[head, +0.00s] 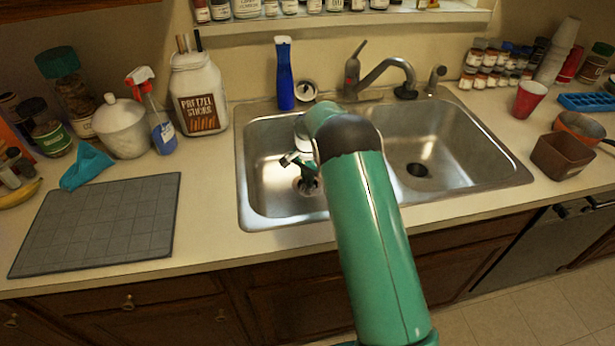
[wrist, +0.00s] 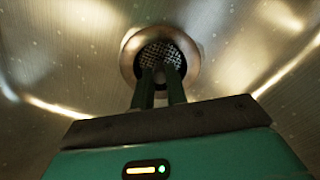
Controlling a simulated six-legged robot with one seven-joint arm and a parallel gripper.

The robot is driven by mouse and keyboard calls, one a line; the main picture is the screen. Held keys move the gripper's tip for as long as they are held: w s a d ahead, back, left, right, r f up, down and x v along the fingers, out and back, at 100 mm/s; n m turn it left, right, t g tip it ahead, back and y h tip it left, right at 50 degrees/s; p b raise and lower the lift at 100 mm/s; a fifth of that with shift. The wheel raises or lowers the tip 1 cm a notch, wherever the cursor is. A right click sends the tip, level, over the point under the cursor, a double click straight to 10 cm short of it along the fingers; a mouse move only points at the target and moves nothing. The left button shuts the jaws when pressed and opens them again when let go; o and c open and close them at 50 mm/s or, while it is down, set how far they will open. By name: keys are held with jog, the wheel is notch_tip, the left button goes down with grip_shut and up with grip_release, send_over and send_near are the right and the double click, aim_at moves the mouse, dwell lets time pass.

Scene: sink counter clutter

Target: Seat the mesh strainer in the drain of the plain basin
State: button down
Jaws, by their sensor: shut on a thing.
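The mesh strainer (wrist: 160,52) shows in the wrist view as a dark woven disc inside a round metal drain rim (wrist: 128,60). My gripper (wrist: 160,76) points down at it, with both fingertips closed on the strainer's small central post. The mesh lies within the rim's outline; I cannot tell whether it rests fully in the drain or sits slightly above it. In the head view my gripper (head: 306,172) is low in the left basin (head: 262,190), over its drain (head: 306,185). My arm covers part of this basin.
The right basin (head: 460,165) is empty, with a dark open drain (head: 417,170). The faucet (head: 385,70) stands behind the divider. A blue bottle (head: 285,75) and a round metal piece (head: 306,90) are behind the left basin. A grey mat (head: 100,222) lies on the left counter.

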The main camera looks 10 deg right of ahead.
jog(key=shift+f, duration=0.15)
jog(key=c, duration=1.3)
grip_release()
jog(key=shift+r, duration=6.85)
